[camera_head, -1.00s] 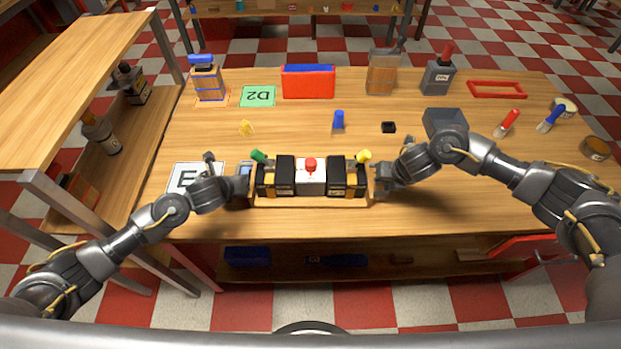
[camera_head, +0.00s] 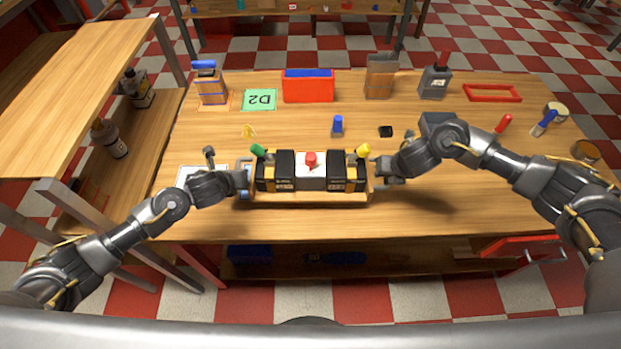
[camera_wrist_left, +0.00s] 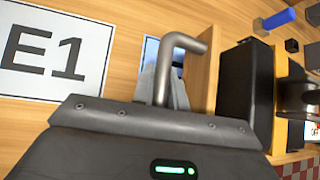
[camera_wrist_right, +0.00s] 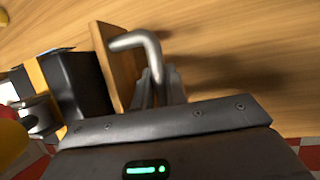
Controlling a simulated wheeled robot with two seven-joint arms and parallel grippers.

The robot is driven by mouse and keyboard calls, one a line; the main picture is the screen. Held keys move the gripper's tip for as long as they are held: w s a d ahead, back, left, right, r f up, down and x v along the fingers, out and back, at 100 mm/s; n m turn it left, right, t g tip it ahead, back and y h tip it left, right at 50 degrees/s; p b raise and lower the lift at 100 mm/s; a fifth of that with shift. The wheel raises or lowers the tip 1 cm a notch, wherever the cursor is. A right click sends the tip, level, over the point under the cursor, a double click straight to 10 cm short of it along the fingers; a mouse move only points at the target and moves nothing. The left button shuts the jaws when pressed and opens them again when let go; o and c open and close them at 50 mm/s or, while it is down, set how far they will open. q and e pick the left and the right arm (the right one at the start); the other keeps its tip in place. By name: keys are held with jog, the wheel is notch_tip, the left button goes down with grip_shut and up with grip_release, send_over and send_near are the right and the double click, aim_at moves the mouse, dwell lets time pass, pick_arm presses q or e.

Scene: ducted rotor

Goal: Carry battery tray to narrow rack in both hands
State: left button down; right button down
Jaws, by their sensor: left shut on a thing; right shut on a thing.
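The battery tray (camera_head: 310,199) is a wooden tray held level between my two hands over the front part of the workbench. It bears black and yellow batteries (camera_head: 284,171) around a white block with a red button (camera_head: 311,160), with a green knob at the left and a yellow knob at the right. My left gripper (camera_head: 243,180) is shut on the tray's left end, by a bent metal handle (camera_wrist_left: 180,60). My right gripper (camera_head: 379,178) is shut on the right end, at a similar handle (camera_wrist_right: 140,45). The fingertips are partly hidden. The narrow rack cannot be made out for certain.
A wooden shelf unit (camera_head: 75,90) with bottles stands left of the workbench (camera_head: 440,210). On the bench are an E1 label (camera_wrist_left: 50,55), a D2 card (camera_head: 259,99), a red bin (camera_head: 308,88), a blue peg (camera_head: 338,124) and a red frame (camera_head: 492,92). The bench's front right is clear.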

aim_at(387, 182)
jog(key=shift+w, duration=0.1)
dwell(0.5)
